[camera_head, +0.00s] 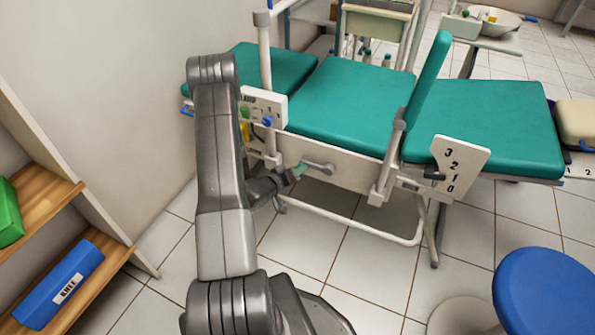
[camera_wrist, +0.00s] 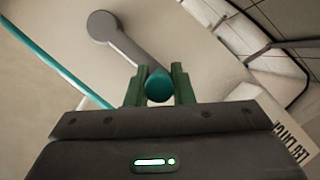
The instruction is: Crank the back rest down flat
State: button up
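The treatment chair has teal pads; the middle pad (camera_head: 345,105) lies nearly flat. A teal panel (camera_head: 428,80), likely the back rest, stands steeply raised between the middle pad and the flat right pad (camera_head: 495,125). A grey crank arm (camera_head: 318,167) is on the chair's cream side; it also shows in the wrist view (camera_wrist: 128,45), with its pivot at upper left. Its teal handle (camera_wrist: 160,88) sits between the green fingers of my gripper (camera_wrist: 160,86), which appear to touch it on both sides. In the head view, my gripper (camera_head: 284,178) is at the handle.
A white plate (camera_head: 460,165) numbered 3 to 0, with a black knob, is right of the crank. A small panel (camera_head: 262,107) with coloured parts is close beside my arm. A blue stool (camera_head: 545,290) stands front right, wooden shelves (camera_head: 40,205) left. Tiled floor is open below.

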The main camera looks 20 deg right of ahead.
grip_shut()
jog(key=shift+r, duration=0.15)
